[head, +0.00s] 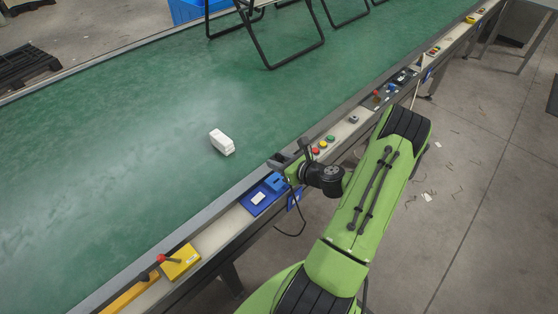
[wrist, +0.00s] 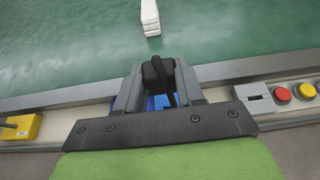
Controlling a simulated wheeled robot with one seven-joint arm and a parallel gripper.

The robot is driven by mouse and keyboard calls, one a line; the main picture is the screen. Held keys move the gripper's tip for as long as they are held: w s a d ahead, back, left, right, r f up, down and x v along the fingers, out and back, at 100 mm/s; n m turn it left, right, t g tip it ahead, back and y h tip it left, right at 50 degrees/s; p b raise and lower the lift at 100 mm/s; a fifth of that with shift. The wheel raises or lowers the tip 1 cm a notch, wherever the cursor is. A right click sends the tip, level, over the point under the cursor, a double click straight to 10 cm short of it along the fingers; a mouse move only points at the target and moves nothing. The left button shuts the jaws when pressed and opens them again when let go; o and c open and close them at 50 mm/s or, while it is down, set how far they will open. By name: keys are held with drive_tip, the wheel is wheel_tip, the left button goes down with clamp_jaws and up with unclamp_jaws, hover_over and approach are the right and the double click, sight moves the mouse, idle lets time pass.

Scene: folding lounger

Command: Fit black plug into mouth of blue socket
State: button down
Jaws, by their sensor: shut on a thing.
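In the head view my gripper (head: 286,162) is over the near rail of the conveyor, just above the blue socket (head: 277,183). A bit of the blue socket (wrist: 163,101) also shows below the plug in the wrist view. The socket's mouth is mostly hidden by the gripper, and I cannot tell whether the plug touches it.
A blue panel with a white label (head: 258,198) lies along the rail. A white block (head: 222,142) rests on the green belt (head: 120,150). Red, yellow and green buttons (head: 322,145) sit right of the gripper, and a yellow box (head: 181,262) lower left. Black folding frames (head: 290,40) stand farther back.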

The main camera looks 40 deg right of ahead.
drive_tip(key=b, duration=0.5)
hover_over(280, 183)
wheel_tip(280, 183, down, 6)
drive_tip(key=shift+a+r, duration=0.1)
drive_tip(key=shift+p, duration=0.3)
drive_tip(key=shift+f, duration=0.3)
drive_tip(key=shift+f, duration=0.3)
drive_tip(key=shift+f, duration=0.85)
idle(1.6)
idle(0.4)
drive_tip(key=c, duration=0.6)
unclamp_jaws()
